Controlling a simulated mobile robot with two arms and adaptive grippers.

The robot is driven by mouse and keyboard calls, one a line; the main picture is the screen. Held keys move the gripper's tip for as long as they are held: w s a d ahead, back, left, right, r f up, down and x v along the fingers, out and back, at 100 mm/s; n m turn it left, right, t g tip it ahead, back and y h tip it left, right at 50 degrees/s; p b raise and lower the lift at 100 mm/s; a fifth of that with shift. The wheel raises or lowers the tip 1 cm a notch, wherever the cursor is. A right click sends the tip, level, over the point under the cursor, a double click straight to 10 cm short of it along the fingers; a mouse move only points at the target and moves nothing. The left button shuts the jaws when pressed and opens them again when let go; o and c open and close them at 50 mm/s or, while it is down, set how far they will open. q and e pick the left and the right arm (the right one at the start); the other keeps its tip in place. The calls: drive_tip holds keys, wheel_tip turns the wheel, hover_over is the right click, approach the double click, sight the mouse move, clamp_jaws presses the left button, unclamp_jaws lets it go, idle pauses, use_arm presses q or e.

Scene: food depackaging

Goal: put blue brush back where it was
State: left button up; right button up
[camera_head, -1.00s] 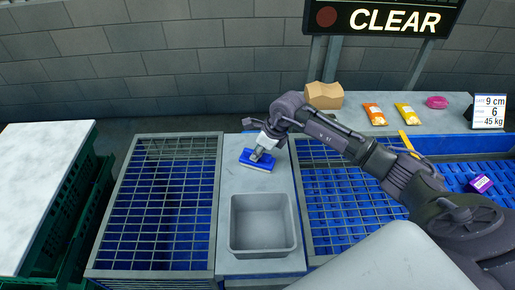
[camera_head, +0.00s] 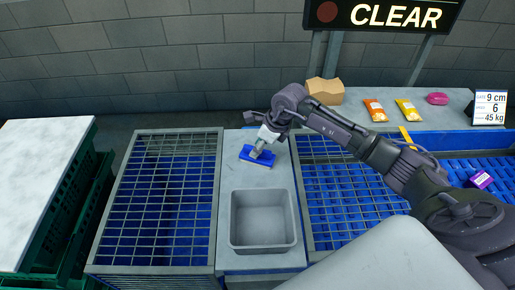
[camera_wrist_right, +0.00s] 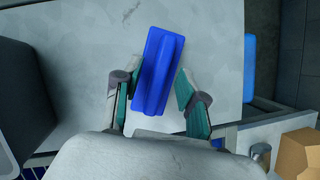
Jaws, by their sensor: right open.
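The blue brush (camera_head: 254,158) lies on the grey worktop strip, behind the grey tub, in the head view. In the right wrist view the brush (camera_wrist_right: 160,65) is a long blue block with a raised ridge, slightly tilted in the picture. My right gripper (camera_head: 259,151) is at the brush from above. In the wrist view its two fingers (camera_wrist_right: 152,86) are apart, one on each side of the near end of the brush. The left finger is very close to the brush; whether it touches, I cannot tell. My left gripper is not in view.
A grey tub (camera_head: 262,250) stands in front on the worktop (camera_head: 228,182). Mesh-covered blue bins (camera_head: 219,205) lie on both sides. A cardboard box (camera_head: 325,92), orange packet (camera_head: 375,110), yellow packet (camera_head: 408,110) and pink item (camera_head: 437,98) sit on the back ledge.

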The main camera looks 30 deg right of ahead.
drive_tip(key=b+v, duration=0.3)
drive_tip(key=v, duration=0.8)
drive_tip(key=shift+b, duration=0.4)
drive_tip(key=shift+f, duration=0.1)
